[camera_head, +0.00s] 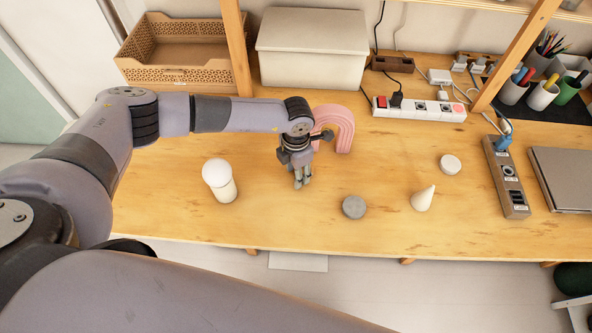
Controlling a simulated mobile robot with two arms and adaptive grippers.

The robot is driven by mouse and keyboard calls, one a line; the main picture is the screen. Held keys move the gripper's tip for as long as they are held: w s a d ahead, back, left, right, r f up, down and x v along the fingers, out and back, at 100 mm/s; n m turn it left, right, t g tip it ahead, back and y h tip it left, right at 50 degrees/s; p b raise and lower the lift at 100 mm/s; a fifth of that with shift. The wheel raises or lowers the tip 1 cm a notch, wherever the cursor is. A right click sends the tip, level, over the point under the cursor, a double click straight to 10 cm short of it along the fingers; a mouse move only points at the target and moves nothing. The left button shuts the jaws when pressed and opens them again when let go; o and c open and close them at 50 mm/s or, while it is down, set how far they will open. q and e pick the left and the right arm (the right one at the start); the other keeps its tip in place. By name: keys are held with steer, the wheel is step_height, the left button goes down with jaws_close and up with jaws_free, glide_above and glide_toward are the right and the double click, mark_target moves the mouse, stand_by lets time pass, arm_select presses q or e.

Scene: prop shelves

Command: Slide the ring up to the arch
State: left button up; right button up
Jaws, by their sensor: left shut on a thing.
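A pink arch (344,124) stands on the wooden table near the back middle, partly behind my left wrist. My left gripper (302,181) points down at the table, just in front and to the left of the arch. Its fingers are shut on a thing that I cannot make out. I cannot pick out a ring with a visible hole; a grey round piece (354,207) lies apart from the gripper, to its front right. My right gripper is not in view.
A white dome-topped cylinder (220,182) stands left of the gripper. A white cone (423,199) and white disc (450,164) are to the right. A white power strip (420,108), grey socket strip (506,177) and laptop (565,178) lie farther out. A lidded box (312,45) stands behind.

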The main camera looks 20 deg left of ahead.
arm_select(q)
steer(key=shift+w+b, duration=0.5)
steer(key=shift+w, duration=0.1)
steer(key=o, duration=1.2)
steer(key=shift+c, duration=0.2)
step_height(320, 180, up, 12)
